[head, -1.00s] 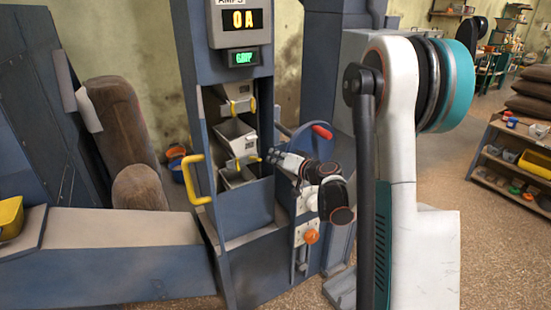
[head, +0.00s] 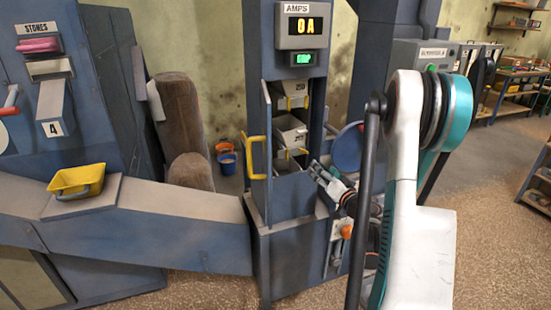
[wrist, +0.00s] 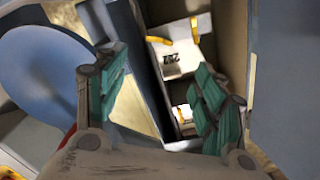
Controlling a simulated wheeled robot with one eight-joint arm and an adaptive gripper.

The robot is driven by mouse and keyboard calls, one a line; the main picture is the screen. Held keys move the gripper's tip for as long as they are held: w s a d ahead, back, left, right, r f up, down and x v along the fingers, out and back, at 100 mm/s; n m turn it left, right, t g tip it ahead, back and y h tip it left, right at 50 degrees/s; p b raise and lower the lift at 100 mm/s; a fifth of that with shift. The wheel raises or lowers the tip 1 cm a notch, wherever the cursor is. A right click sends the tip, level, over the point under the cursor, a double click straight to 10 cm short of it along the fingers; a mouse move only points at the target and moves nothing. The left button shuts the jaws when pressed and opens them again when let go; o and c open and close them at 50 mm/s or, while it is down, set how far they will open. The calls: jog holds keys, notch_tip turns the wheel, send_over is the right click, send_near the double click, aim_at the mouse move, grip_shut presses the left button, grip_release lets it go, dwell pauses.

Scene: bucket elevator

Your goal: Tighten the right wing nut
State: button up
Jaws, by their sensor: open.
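My gripper (head: 317,170) is at the right edge of the open shaft of the blue elevator in the head view. In the wrist view my gripper (wrist: 160,100) has its two teal-padded fingers spread, with nothing between them. Beyond them a pale bucket (wrist: 183,62) with a number label shows inside the shaft. Small yellow fittings show on it, one at the left (wrist: 159,41) and one at the top (wrist: 194,25). I cannot tell which of them is the right wing nut. In the head view the stacked buckets (head: 291,129) show with small yellow parts too.
The door with a yellow handle (head: 256,157) stands open left of the shaft. A blue disc (head: 347,148) is close right of my gripper and large in the wrist view (wrist: 45,80). Above the shaft the display (head: 301,25) reads 0 A. A yellow tray (head: 77,180) sits left.

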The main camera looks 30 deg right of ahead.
aim_at(304, 152)
jog(key=x, duration=1.2)
jog(key=shift+w+d+f, duration=0.1)
jog(key=shift+f, duration=0.1)
jog(key=shift+x, duration=0.8)
jog(key=shift+r, duration=0.1)
jog(key=c, duration=1.1)
